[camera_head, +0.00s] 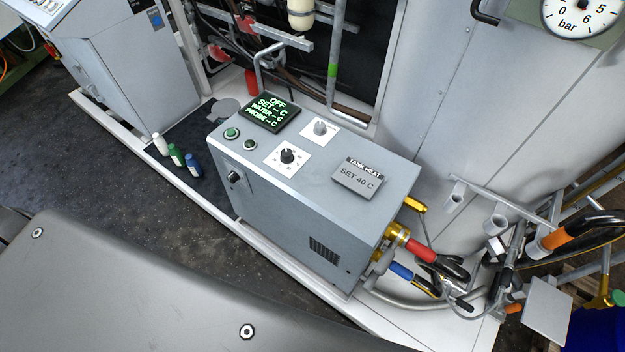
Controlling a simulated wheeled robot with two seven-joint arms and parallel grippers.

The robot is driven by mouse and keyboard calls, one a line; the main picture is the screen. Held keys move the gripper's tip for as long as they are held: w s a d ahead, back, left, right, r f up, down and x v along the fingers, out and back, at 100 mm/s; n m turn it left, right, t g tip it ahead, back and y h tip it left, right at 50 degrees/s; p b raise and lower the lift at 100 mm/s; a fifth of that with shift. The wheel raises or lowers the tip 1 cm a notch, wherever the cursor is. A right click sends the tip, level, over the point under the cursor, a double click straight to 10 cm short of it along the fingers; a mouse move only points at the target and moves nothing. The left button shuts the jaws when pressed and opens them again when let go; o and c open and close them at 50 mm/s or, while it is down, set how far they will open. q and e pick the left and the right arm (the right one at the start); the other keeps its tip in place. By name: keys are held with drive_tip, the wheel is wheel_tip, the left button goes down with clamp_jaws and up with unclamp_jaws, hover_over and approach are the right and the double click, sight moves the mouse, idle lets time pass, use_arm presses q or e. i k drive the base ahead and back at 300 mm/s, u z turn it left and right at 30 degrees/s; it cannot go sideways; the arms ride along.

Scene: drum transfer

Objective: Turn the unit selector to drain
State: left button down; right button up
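The grey heating unit (290,220) stands at the middle of the view. Its top carries a grey knob (320,128) on a white plate and a black knob (287,156) on a white plate with scale marks. Which knob is the unit selector I cannot tell for sure; the plate markings are too small to read. A dark switch (234,177) sits on the unit's front face. The black display (270,112) reads OFF, SET, WATER and PROBE in green. Neither of my grippers is in view.
A "TANK HEAT, SET 40 C" sign (358,178) stands on the unit's right end. Red (422,249) and blue (401,271) hose fittings stick out at its right side. Small bottles (176,155) stand left of it. A large pale tank (440,90) rises behind. Dark floor (185,235) lies in front.

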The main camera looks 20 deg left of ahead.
sight(319, 129)
drive_tip(key=z, duration=0.3)
drive_tip(key=k, duration=0.9)
